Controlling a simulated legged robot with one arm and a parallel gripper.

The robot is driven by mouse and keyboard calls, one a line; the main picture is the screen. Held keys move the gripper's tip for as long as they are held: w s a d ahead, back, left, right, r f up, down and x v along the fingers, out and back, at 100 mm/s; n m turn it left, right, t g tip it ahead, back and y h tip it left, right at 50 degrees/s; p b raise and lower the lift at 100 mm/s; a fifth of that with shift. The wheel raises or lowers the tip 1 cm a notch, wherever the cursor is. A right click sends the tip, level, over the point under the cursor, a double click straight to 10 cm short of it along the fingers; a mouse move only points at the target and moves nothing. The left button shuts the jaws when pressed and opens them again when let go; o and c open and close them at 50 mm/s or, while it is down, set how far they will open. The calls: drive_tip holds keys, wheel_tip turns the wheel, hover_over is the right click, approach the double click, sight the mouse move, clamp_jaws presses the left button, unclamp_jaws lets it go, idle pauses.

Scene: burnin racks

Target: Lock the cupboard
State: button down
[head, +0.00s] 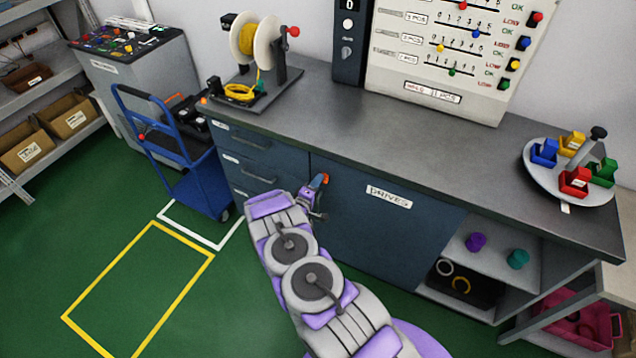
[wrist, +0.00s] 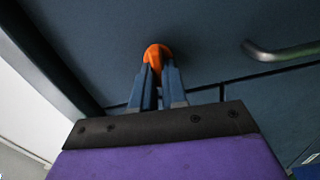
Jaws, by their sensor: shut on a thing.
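The cupboard (head: 375,225) is a dark blue door labelled DRIVES under the grey workbench, and it looks flush with the bench front. An orange knob (head: 324,179) sits near its upper left corner. My gripper (head: 317,190) reaches the knob from the front. In the wrist view, the two fingers of my gripper (wrist: 158,74) are shut on the orange knob (wrist: 157,52), whose rounded end shows beyond the fingertips. The fingers and arm hide part of the knob and the door's left edge.
Drawers (head: 245,165) with bar handles stand left of the cupboard; one handle (wrist: 280,50) shows in the wrist view. A blue cart (head: 190,180) stands farther left. Open shelves (head: 485,262) are to the right. Green floor is free at the left front.

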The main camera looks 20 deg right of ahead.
drive_tip(key=shift+w+a+n, duration=0.2)
drive_tip(key=shift+n, duration=0.4)
drive_tip(key=c, duration=1.3)
unclamp_jaws()
drive_tip(key=shift+w+f, duration=0.1)
drive_tip(key=shift+f, duration=0.1)
drive_tip(key=shift+o, duration=0.7)
drive_tip(key=p+v, duration=0.2)
drive_tip(key=v, duration=1.5)
drive_tip(key=shift+s+p, duration=0.25)
drive_tip(key=shift+p, duration=0.05)
drive_tip(key=shift+a, duration=0.1)
